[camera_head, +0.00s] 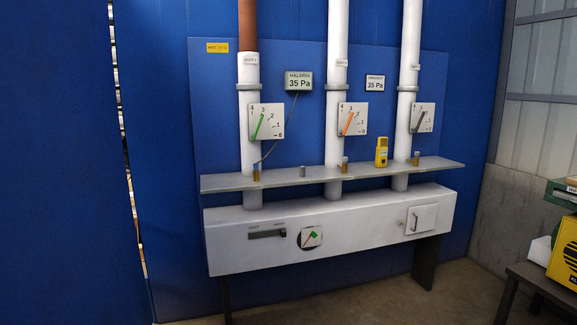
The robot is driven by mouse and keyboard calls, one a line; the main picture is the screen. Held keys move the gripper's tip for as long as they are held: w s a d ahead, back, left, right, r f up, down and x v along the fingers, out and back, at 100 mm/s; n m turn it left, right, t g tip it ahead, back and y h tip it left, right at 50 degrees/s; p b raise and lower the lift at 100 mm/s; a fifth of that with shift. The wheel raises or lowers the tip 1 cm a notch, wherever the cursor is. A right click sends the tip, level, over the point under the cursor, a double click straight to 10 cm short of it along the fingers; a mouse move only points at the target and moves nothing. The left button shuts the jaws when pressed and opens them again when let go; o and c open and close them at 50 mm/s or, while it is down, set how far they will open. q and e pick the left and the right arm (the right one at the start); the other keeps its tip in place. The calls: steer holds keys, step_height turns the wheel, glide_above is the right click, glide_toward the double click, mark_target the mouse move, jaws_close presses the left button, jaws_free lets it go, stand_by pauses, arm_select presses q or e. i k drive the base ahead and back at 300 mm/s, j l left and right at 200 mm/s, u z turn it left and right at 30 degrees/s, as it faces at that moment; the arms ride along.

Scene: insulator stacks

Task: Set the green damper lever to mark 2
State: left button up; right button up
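The green damper lever (258,126) is on a white dial plate (269,131) on the left pipe. The plate has marks from 0 at the lower right up to 4 at the upper left. The lever tilts up and slightly right, and its tip lies at or close to mark 3. Mark 2 is further right and lower on the plate. Neither of my grippers is in view.
Similar plates carry an orange lever (347,124) and a dark lever (420,122). Two displays read 35 Pa (298,81) (375,83). A grey shelf (225,183) juts out below, holding a yellow device (381,152). A table (540,282) stands at right.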

mark_target(254, 136)
steer(key=i+j, duration=0.25)
steer(key=i, duration=0.15)
steer(key=i+j+u, duration=0.1)
steer(key=i+j, duration=0.15)
steer(key=i, duration=0.2)
steer(key=i+l, duration=0.65)
